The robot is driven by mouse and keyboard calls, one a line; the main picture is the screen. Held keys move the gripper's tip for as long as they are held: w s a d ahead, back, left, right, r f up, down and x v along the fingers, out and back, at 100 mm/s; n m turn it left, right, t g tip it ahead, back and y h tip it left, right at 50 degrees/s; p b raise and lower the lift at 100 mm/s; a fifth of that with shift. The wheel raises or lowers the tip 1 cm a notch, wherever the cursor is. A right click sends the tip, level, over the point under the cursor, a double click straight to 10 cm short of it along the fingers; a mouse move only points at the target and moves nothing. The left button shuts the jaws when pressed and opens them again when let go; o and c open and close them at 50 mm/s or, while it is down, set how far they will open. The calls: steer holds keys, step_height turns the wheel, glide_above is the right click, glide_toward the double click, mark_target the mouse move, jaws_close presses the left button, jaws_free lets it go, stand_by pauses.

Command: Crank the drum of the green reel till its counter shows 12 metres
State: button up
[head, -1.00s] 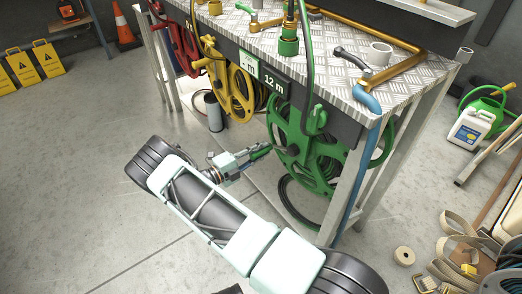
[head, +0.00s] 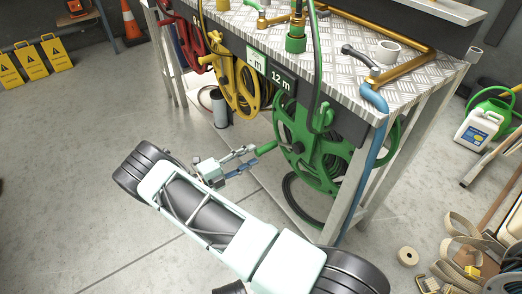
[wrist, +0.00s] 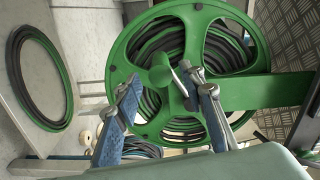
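The green reel (head: 322,150) hangs under the bench top, its spoked drum facing out; it also fills the wrist view (wrist: 262,48). Its green crank handle (head: 266,148) sticks out toward the left in the head view; in the wrist view the handle (wrist: 160,76) points at the camera. A dark plate on the bench edge above the reel (head: 281,80) reads "12 m". My gripper (head: 251,157) is just off the handle's end, fingers apart. In the wrist view my gripper (wrist: 168,92) shows its fingers either side of the handle, touching nothing that I can make out.
A pale plate (head: 257,62) with an "m" and an unclear figure sits left of the dark one. A yellow reel (head: 238,88) and a red reel (head: 193,40) hang further left. The bench leg (head: 353,185) stands right of the green drum. Floor left of my arm is clear.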

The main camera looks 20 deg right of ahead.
steer(key=shift+v, duration=2.3)
